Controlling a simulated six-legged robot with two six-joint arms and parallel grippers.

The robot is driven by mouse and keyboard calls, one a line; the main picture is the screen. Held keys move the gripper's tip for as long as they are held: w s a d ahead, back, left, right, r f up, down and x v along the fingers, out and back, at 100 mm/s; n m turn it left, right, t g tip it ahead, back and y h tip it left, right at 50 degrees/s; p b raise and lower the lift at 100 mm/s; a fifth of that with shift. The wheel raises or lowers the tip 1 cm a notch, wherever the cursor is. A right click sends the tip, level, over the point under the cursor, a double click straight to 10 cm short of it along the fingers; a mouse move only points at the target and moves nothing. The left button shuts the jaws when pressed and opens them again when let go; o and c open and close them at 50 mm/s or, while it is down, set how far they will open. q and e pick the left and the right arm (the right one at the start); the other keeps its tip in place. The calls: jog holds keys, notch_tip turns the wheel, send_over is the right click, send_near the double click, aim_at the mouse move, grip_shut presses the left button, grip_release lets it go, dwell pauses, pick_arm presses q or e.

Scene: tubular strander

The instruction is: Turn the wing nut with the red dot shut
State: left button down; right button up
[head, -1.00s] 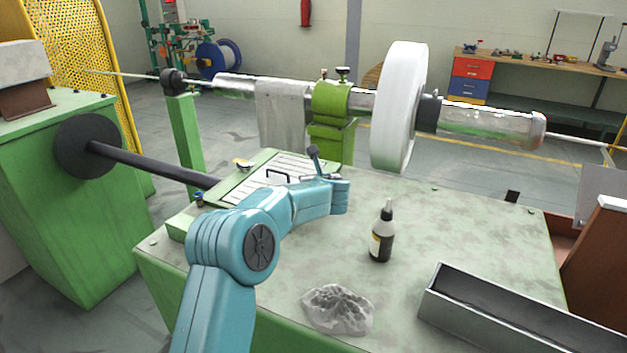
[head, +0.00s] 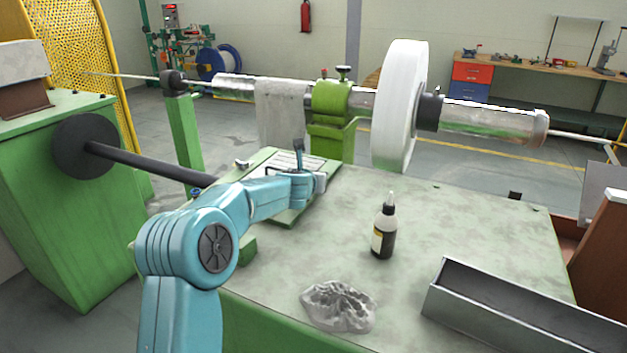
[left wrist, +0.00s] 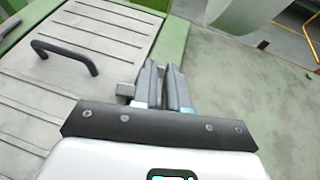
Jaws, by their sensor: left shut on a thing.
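My left gripper (head: 299,147) is at the right edge of the slatted cover (head: 272,168), with its dark fingers close together. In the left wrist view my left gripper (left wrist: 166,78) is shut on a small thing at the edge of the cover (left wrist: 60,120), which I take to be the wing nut. The fingers hide most of it. A small grey piece (left wrist: 125,90) shows just left of them. I cannot see a red dot. My right gripper is not in view.
A black handle (left wrist: 65,55) rises from the cover near my gripper. A bottle (head: 383,235), a crumpled rag (head: 338,305) and a metal tray (head: 520,310) stand on the green table. A white wheel (head: 397,110) and green bearing block (head: 331,115) stand behind.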

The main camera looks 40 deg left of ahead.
pick_arm(q)
jog(key=shift+m+t+h+p, duration=0.45)
jog(key=shift+m+t+h, duration=0.15)
jog(key=shift+m+h, duration=0.5)
jog(key=c, duration=1.2)
grip_release()
jog(key=shift+c, duration=0.2)
jog(key=shift+s+d, duration=0.1)
jog(key=shift+s, duration=0.2)
jog(key=b+v, duration=0.2)
jog(key=v, duration=0.3)
jog(key=shift+s+r, duration=0.25)
jog(key=shift+s, duration=0.05)
jog(key=v, duration=1)
jog(key=shift+r+p, duration=0.1)
jog(key=shift+p, duration=0.2)
